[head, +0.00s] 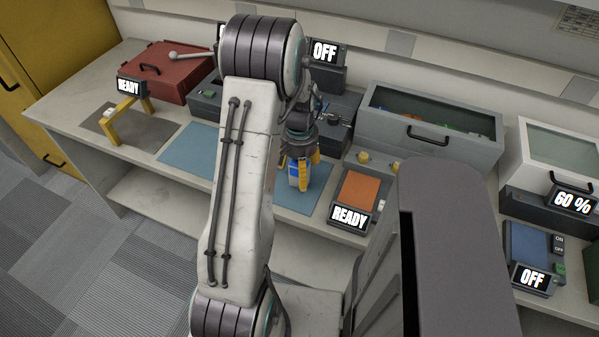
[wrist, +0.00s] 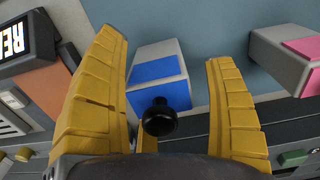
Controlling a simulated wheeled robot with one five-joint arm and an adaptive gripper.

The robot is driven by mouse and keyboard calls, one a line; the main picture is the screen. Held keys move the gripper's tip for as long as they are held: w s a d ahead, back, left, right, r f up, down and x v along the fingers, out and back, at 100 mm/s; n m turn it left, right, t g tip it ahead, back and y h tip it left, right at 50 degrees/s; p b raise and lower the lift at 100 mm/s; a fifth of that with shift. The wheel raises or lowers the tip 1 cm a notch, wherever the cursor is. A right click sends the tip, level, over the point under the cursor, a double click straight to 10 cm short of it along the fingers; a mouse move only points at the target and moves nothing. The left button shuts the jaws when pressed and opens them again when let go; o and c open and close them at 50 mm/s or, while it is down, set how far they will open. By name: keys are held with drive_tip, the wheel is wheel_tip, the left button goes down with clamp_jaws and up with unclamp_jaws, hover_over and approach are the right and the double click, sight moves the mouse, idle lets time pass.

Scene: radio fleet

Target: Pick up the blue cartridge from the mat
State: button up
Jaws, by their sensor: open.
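The blue cartridge (wrist: 158,72), a light grey block with a blue face, lies between my gripper's yellow fingers (wrist: 168,55) in the wrist view. A gap shows between it and the right finger; contact with the left finger cannot be told. A black knob (wrist: 159,118) shows in front of its lower end. In the head view the cartridge (head: 294,178) shows under my gripper (head: 300,162), over the blue mat (head: 187,152). My gripper is open. My arm hides the middle of the mat in the head view.
A pink-faced block (wrist: 298,50) is right of my gripper in the wrist view. An orange-topped station with a READY sign (head: 350,217) stands right of the mat. Behind are a dark machine with an OFF sign (head: 325,53) and a glass-lidded grey bin (head: 430,135).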

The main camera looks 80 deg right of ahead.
drive_tip(key=shift+c, duration=0.4)
drive_tip(key=c, duration=1.4)
drive_tip(key=shift+c, duration=0.2)
